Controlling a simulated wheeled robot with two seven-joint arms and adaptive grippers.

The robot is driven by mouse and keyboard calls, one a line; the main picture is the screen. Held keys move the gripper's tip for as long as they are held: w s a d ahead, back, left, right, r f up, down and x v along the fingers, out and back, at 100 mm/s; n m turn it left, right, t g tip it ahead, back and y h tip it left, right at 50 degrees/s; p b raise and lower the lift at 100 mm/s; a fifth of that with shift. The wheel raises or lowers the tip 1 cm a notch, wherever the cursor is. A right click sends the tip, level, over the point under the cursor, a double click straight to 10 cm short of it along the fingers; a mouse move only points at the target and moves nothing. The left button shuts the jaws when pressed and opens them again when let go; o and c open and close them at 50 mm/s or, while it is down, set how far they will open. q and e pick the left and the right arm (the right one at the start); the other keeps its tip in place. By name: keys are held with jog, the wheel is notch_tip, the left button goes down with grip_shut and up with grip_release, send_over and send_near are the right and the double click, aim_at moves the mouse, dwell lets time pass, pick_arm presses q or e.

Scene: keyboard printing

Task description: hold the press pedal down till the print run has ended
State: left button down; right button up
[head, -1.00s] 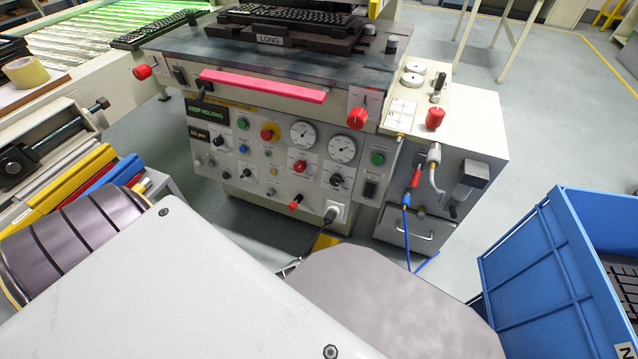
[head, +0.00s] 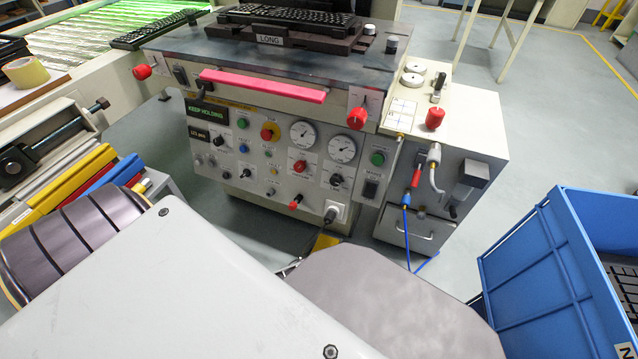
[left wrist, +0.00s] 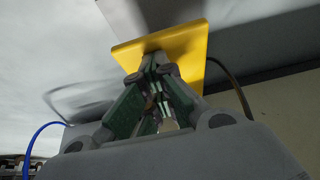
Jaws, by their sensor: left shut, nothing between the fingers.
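The press pedal is a yellow plate; a small part of the yellow pedal (head: 326,241) shows in the head view at the foot of the press, beyond my grey arm. In the left wrist view the pedal (left wrist: 188,45) lies right at the fingertips of my left gripper (left wrist: 154,68). The fingers are shut with nothing between them, and their tips appear to rest on the plate. How far the pedal is down cannot be told. The press display (head: 208,111) is lit green and reads KEEP HOLDING. My right gripper is not in view.
The press (head: 270,75) carries a black keyboard (head: 290,18) on its top. A blue crate (head: 545,265) stands at the right. Rollers and coloured bars are at the left. A dark cable (left wrist: 232,88) runs beside the pedal, and a blue hose (head: 407,225) hangs near the press.

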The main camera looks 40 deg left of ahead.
pick_arm(q)
jog(key=shift+s+d+f, duration=0.15)
jog(key=shift+s+f, duration=0.05)
jog(key=shift+s, duration=0.4)
dwell(1.7)
jog(key=w+a+v, duration=0.1)
jog(key=v, duration=1)
jog(key=shift+s+d+r, duration=0.15)
jog(key=shift+d+r, duration=0.25)
jog(key=shift+r, duration=0.2)
dwell(0.7)
jog(key=shift+s, duration=0.1)
